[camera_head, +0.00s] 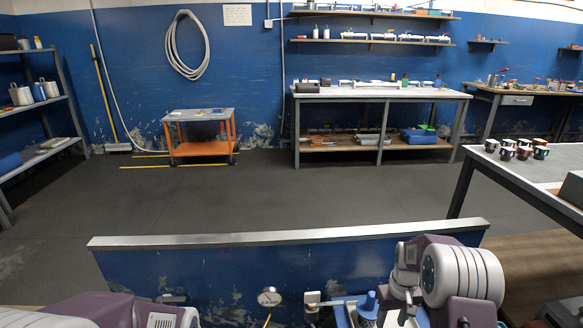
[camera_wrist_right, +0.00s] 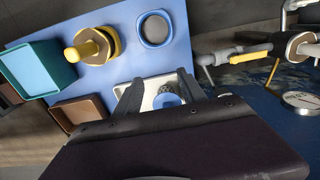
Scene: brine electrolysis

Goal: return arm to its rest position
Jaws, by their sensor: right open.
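My right arm (camera_head: 455,275) is folded at the lower right of the head view, above the near bench. In the right wrist view my right gripper (camera_wrist_right: 160,84) has its two dark fingers spread apart, with nothing held between them. Beyond the fingers lies a white tray (camera_wrist_right: 148,84) with a blue round piece (camera_wrist_right: 168,99) in it; the fingers partly cover the tray, and I cannot tell the gap to it. Part of my left arm (camera_head: 110,312) shows at the lower left of the head view; its gripper is out of view.
Pipework (camera_wrist_right: 245,52) and a gauge (camera_wrist_right: 300,99) are at right. A low blue partition (camera_head: 200,275) stands ahead.

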